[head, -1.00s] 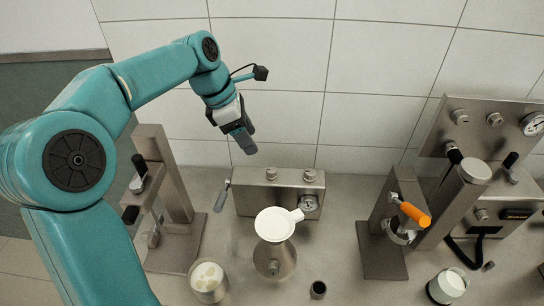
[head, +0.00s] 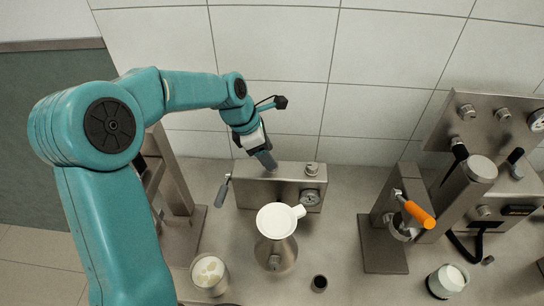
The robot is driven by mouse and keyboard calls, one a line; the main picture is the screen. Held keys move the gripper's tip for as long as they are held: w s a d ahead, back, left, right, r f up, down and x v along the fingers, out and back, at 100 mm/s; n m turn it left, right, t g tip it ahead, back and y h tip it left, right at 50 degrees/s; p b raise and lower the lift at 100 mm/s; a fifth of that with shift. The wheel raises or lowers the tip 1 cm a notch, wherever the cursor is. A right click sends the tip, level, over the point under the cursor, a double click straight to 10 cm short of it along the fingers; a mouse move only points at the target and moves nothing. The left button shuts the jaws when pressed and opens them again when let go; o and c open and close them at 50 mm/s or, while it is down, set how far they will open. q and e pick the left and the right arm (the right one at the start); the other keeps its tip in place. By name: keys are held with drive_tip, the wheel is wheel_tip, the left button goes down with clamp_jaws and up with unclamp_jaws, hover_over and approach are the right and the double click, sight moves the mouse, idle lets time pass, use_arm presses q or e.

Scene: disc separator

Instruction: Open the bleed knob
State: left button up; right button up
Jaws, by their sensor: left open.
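A low steel control box (head: 250,191) stands against the tiled wall, with a pressure gauge (head: 310,196) on its front right. A round steel knob (head: 312,169) sits at its top right. A second knob near the middle of the top is largely hidden behind my left gripper (head: 267,161). My left gripper is open, its fingers pointing down at that hidden knob; I cannot tell whether they touch it. No label shows which knob is the bleed knob. My right gripper is not in view.
A white-topped steel separator (head: 277,220) stands before the box, with a jar (head: 209,274) front left and a small dark cup (head: 319,284) front right. A stand with an orange handle (head: 419,214) is to the right. Bare counter lies between.

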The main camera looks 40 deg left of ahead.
use_arm(q)
drive_tip(key=shift+x, duration=1.15)
drive_tip(key=shift+s+a+f, duration=0.15)
drive_tip(key=shift+a+f, duration=0.05)
drive_tip(key=shift+f, duration=0.4)
drive_tip(key=shift+w+d+f, duration=0.1)
drive_tip(key=shift+w+d, duration=0.2)
drive_tip(key=shift+w, duration=0.05)
drive_tip(key=shift+s+a, duration=0.2)
drive_tip(key=c, duration=1.1)
drive_tip(key=shift+o, duration=0.2)
drive_tip(key=shift+d, duration=0.1)
